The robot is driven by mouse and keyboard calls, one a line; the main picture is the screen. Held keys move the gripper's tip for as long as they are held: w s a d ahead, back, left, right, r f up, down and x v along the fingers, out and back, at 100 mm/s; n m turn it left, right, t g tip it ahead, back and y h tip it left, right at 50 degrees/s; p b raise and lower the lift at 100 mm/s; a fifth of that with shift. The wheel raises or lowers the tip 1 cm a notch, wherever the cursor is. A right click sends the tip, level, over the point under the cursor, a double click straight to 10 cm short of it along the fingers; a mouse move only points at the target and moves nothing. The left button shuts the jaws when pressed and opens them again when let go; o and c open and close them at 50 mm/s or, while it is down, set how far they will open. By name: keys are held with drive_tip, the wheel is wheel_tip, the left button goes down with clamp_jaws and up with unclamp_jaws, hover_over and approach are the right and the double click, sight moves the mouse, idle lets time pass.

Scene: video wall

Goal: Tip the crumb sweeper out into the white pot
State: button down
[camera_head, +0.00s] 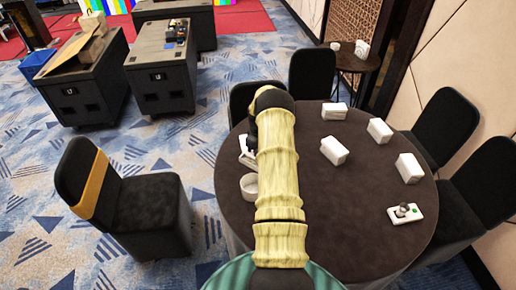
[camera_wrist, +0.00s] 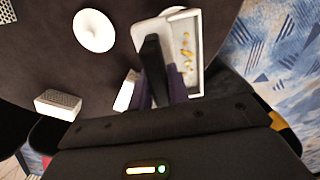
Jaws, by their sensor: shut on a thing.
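The crumb sweeper is a white tray-like thing with a black handle. In the wrist view its tray (camera_wrist: 196,78) holds several yellow crumbs. My gripper (camera_wrist: 160,92) is shut on the sweeper's black handle. In the head view the sweeper (camera_head: 246,154) shows only partly at the table's left edge, beside my arm. The white pot (camera_head: 249,186) stands on the table, open at the top, nearer me than the sweeper. In the wrist view a pale round rim, perhaps the pot, shows partly behind the sweeper. My gripper's fingertips are hidden in the head view.
The round dark table (camera_head: 370,235) bears several white boxes (camera_head: 334,150) and a small white tray (camera_head: 404,213) at right. A white, lid-like disc (camera_wrist: 94,30) lies left of the sweeper in the wrist view. Black chairs (camera_head: 312,73) surround the table.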

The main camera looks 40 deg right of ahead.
sight(250, 167)
drive_tip(key=shift+a, duration=0.2)
